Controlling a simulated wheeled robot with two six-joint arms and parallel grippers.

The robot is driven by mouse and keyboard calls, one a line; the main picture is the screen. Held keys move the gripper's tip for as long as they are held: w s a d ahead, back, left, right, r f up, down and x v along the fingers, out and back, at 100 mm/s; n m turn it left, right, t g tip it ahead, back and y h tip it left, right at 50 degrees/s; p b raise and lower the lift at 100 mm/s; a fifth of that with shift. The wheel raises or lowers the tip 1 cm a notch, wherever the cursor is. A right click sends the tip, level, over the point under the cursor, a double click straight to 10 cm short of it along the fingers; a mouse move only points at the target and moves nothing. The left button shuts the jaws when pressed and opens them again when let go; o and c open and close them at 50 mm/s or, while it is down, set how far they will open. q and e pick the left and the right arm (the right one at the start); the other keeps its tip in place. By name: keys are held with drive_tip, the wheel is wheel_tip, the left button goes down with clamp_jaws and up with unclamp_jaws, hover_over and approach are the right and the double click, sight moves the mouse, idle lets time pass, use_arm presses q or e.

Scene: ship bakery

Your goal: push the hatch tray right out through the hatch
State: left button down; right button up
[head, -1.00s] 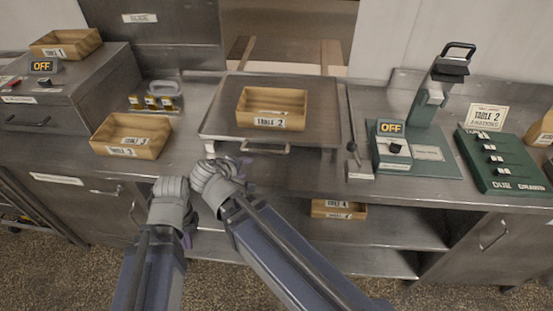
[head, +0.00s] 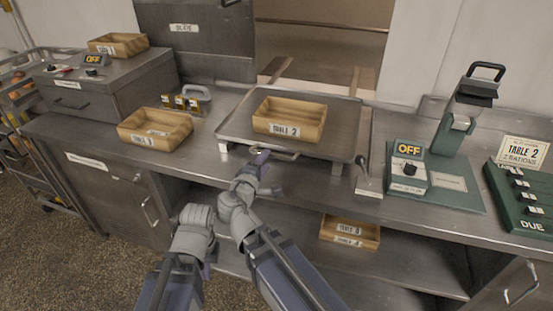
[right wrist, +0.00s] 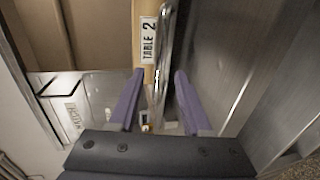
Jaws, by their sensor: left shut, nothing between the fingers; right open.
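The hatch tray (head: 232,128) is a flat metal tray on the counter, in front of the open hatch (head: 320,48). It carries a wooden bin labelled TABLE 2 (head: 290,110), which also shows in the right wrist view (right wrist: 148,15). The tray's front handle (head: 285,155) faces me. My right gripper (head: 260,160) is at that handle; in the right wrist view (right wrist: 156,98) its purple fingers are open, with the handle bar between or just beyond them. I cannot tell whether they touch it. My left gripper (head: 207,268) is shut and low before the counter, mostly hidden by its wrist.
A lever (head: 363,170) stands right of the tray, beside a green OFF device (head: 435,190). The TABLE 3 bin (head: 155,128) is left. Another bin (head: 350,232) sits on the shelf below.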

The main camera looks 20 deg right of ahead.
drive_tip(key=shift+b+x, duration=0.75)
drive_tip(key=shift+x, duration=3.2)
drive_tip(key=shift+c, duration=0.3)
clamp_jaws()
drive_tip(key=shift+a, duration=0.1)
